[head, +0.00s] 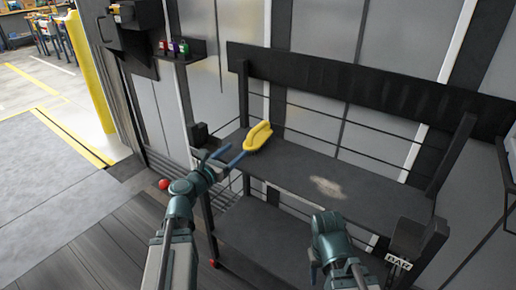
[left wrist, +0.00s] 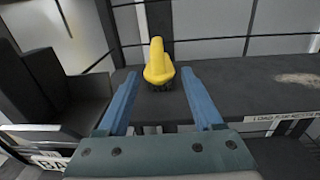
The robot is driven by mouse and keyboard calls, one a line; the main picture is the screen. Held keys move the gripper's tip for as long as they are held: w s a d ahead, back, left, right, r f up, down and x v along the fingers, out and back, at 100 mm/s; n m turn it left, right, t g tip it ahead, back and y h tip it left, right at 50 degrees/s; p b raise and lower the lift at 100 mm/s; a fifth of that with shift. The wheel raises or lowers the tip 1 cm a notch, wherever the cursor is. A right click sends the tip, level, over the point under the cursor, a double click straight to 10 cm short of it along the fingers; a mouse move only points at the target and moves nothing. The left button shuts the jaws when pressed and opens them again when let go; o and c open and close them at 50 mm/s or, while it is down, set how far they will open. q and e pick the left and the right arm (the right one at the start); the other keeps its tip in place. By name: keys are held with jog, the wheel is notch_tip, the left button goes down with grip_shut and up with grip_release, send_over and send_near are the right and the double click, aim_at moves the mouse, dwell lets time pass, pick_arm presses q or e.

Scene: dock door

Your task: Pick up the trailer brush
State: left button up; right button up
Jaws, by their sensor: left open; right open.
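The trailer brush (head: 258,136) is yellow with dark bristles below and lies at the left end of the dark shelf (head: 375,195). My left gripper (head: 224,156) is open and empty, just left of the brush and apart from it. In the left wrist view the brush (left wrist: 158,68) appears beyond and between the two blue fingers (left wrist: 160,98), bristles down on the shelf top. My right gripper (head: 335,272) is open and empty in front of the shelf, low in the picture and far from the brush.
A pale dusty patch (head: 328,186) marks the shelf top, which is otherwise clear right of the brush. Dark posts and thin rails frame the shelf against the wall. A small wall rack (head: 178,50) holds coloured items. A yellow post (head: 90,75) stands by the doorway.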

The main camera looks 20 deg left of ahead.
aim_at(249, 138)
pick_arm(q)
jog(key=x, duration=0.8)
jog(key=shift+w, duration=0.3)
jog(key=shift+w, duration=0.1)
jog(key=x, duration=0.5)
jog(key=shift+w+a+r+p, duration=0.15)
jog(key=shift+r+p, duration=0.15)
jog(key=shift+p, duration=0.1)
grip_shut()
